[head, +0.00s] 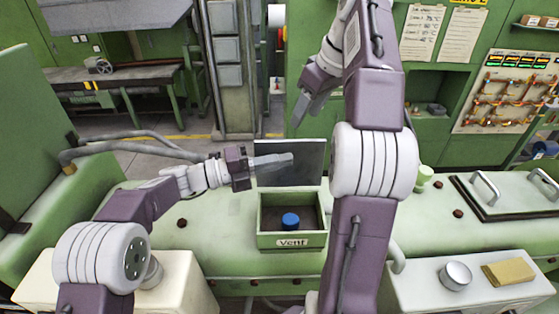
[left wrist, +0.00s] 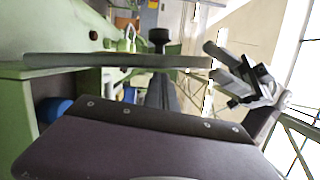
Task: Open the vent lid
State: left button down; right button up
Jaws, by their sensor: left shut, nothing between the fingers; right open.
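The green box labelled Vent (head: 291,240) stands on the machine's green top, with a blue round cap (head: 290,221) inside. Its dark flat lid (head: 305,172) stands up at the box's back edge, so the box is open. In the left wrist view the lid (left wrist: 110,61) shows nearly edge-on, and the blue cap (left wrist: 55,107) is partly hidden. My left gripper (head: 291,160) is shut and empty, in front of the lid's upper part; I cannot tell whether it touches. My right gripper (head: 298,110) is open and empty, above and behind the lid; its spread fingers show in the left wrist view (left wrist: 218,64).
A hatch with metal handles (head: 510,193) lies at right. A round tin (head: 455,275) and a tan block (head: 510,271) sit on the white surface at lower right. Grey pipes (head: 130,145) run at left. The green top left of the box is mostly clear.

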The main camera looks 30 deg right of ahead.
jog(key=shift+w+a+r, duration=0.1)
notch_tip(320, 180, down, 4)
jog(key=b, duration=0.4)
jog(key=shift+a+r, duration=0.1)
pick_arm(q)
jog(key=v, duration=0.9)
jog(key=shift+w, duration=0.15)
pick_arm(e)
jog(key=shift+w, duration=0.1)
